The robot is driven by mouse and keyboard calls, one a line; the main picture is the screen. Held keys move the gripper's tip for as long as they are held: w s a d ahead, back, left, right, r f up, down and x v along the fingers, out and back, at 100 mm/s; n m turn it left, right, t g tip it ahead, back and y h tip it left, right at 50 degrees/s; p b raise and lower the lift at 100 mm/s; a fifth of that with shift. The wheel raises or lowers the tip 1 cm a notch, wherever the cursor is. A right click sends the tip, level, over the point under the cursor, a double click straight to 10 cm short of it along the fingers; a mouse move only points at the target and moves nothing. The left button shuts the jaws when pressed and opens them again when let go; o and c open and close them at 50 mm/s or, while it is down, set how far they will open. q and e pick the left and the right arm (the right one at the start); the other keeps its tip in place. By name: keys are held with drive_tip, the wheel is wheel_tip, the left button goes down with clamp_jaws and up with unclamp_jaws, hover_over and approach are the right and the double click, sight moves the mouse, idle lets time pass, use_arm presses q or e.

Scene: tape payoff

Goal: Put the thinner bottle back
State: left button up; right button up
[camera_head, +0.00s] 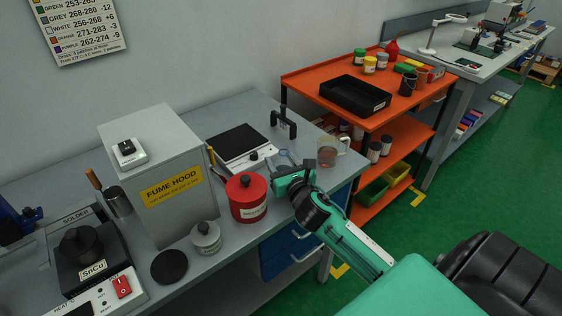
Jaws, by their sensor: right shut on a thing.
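My right gripper (284,176) reaches in from the lower right over the front edge of the grey bench (215,247). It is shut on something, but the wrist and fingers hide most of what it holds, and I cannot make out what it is. I cannot pick out a thinner bottle with certainty. A clear vessel with brownish liquid (328,152) stands just right of the gripper. A red lidded can (247,198) stands close to its left. My left gripper is not in view.
A grey fume hood box (168,192), a small grey lidded pot (206,238) and a black disc (169,266) are left of the red can. A scale (241,146) lies behind. An orange cart (312,84) with a black tray (355,95) stands beyond the bench.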

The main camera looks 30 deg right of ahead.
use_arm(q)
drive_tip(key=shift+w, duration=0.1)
use_arm(e)
drive_tip(key=o, duration=1.1)
drive_tip(key=shift+f, duration=0.1)
drive_tip(key=shift+c, duration=0.2)
drive_tip(key=shift+r, duration=0.2)
drive_tip(key=shift+s+a+f, duration=0.1)
drive_tip(key=shift+s+f, duration=0.05)
drive_tip(key=shift+s, duration=0.15)
drive_tip(key=s, duration=0.3)
drive_tip(key=s+a, duration=0.1)
drive_tip(key=s, duration=0.3)
drive_tip(key=s+a+b, duration=0.1)
drive_tip(key=s, duration=0.2)
drive_tip(key=shift+s, duration=0.55)
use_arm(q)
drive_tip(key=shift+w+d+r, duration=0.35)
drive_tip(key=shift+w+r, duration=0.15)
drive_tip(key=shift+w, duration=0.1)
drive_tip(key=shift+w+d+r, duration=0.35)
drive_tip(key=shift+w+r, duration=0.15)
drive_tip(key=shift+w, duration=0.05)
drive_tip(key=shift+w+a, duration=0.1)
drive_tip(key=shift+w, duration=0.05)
